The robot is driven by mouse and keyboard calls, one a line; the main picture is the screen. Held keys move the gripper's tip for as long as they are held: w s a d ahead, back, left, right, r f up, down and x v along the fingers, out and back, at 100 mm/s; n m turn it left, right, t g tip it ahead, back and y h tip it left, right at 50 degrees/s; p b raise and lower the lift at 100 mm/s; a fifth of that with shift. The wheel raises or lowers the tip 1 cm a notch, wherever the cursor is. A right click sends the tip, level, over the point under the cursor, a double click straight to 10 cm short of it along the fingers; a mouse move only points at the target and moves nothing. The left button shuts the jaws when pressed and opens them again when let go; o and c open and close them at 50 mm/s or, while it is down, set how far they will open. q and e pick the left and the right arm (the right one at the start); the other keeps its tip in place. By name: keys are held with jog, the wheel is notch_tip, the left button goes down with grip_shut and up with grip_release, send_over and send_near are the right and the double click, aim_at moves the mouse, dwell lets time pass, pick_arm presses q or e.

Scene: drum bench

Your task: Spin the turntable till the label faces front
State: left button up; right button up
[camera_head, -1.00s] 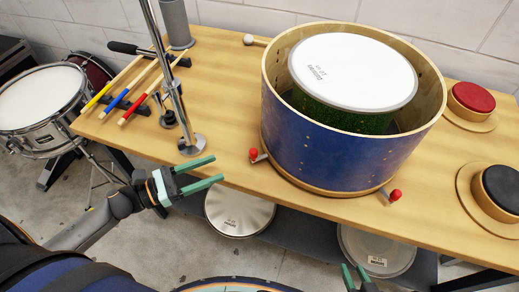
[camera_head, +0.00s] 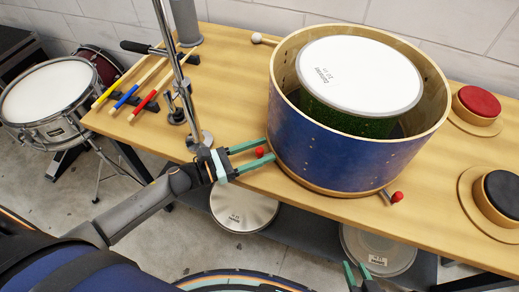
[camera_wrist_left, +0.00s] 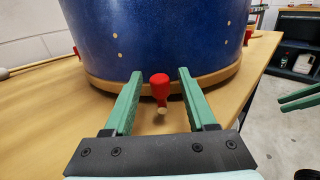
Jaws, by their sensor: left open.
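The blue drum shell (camera_head: 340,155) stands on a wooden turntable (camera_head: 330,190) at the bench's front. Red-tipped pegs stick out of its base: a left one (camera_head: 260,152) and a right one (camera_head: 397,196). My left gripper (camera_head: 268,151) is open, its green fingers on either side of the left peg. In the left wrist view the red peg (camera_wrist_left: 159,82) stands between the fingertips, with a gap on both sides. A white drumhead (camera_head: 360,75) lies inside the shell, with print near its left edge. No label shows on the shell's visible side. My right gripper (camera_head: 357,270) is open and empty at the bottom edge.
A metal stand (camera_head: 182,75) rises just left of my left gripper. Sticks with coloured grips (camera_head: 145,103) lie behind it. Red (camera_head: 477,103) and black (camera_head: 502,192) round pads sit on wooden discs at right. Drumheads (camera_head: 243,208) lie on the shelf below.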

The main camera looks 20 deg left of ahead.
pick_arm(q)
grip_shut()
dwell(0.3)
dwell(1.1)
